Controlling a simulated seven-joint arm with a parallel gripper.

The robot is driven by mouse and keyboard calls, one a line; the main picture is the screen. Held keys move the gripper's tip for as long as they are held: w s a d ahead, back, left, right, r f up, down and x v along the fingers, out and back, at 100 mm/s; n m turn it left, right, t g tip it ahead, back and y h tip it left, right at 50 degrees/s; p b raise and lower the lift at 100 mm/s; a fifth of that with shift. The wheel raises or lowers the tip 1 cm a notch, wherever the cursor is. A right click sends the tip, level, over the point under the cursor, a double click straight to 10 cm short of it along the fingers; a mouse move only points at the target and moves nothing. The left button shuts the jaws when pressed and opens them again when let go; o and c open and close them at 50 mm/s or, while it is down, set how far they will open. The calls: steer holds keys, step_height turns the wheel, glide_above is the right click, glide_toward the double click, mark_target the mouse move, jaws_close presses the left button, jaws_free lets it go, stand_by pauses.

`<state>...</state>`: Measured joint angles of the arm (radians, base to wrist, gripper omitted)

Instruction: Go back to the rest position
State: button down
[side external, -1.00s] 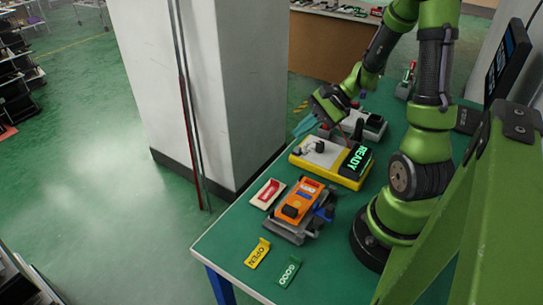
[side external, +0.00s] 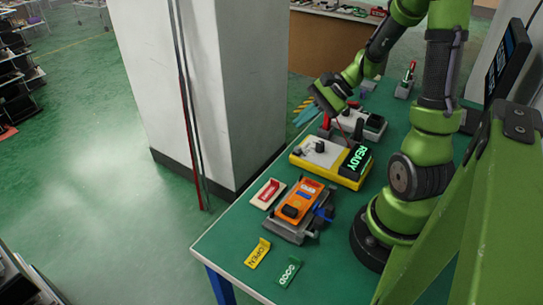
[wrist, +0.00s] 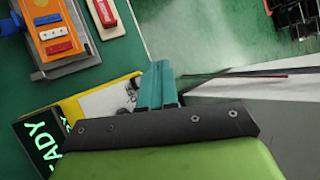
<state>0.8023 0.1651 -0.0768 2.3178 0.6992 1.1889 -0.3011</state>
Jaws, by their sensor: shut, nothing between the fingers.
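My gripper (side external: 304,113) is at the table's far left edge in the side view, above and beyond the yellow-edged box. Its teal fingers are together with nothing between them, and they show in the wrist view (wrist: 161,86). The yellow box (side external: 328,160) carries a black knob and a lit screen reading READY (side external: 357,159). It is partly hidden behind my gripper in the wrist view. My gripper appears raised clear of the fixtures.
On the green table (side external: 222,240) are an orange device (side external: 303,200) on a grey fixture, a red switch plate (side external: 268,193), a yellow OPEN tag (side external: 257,253) and a green GOOD tag (side external: 289,271). A grey fixture (side external: 365,124) stands behind the box. A white pillar (side external: 200,80) rises beside the table.

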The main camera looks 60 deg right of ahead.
steer(key=s+a+r+n+h, duration=0.2)
steer(key=a+r+n, duration=0.4)
steer(key=a+n, duration=0.1)
steer(key=s+a+r+n+h, duration=0.2)
steer(key=a+r+n, duration=0.4)
steer(key=a, duration=0.3)
steer(key=shift+s+r+n, duration=0.25)
steer(key=shift+s+n, duration=0.6)
steer(key=shift+n, duration=0.05)
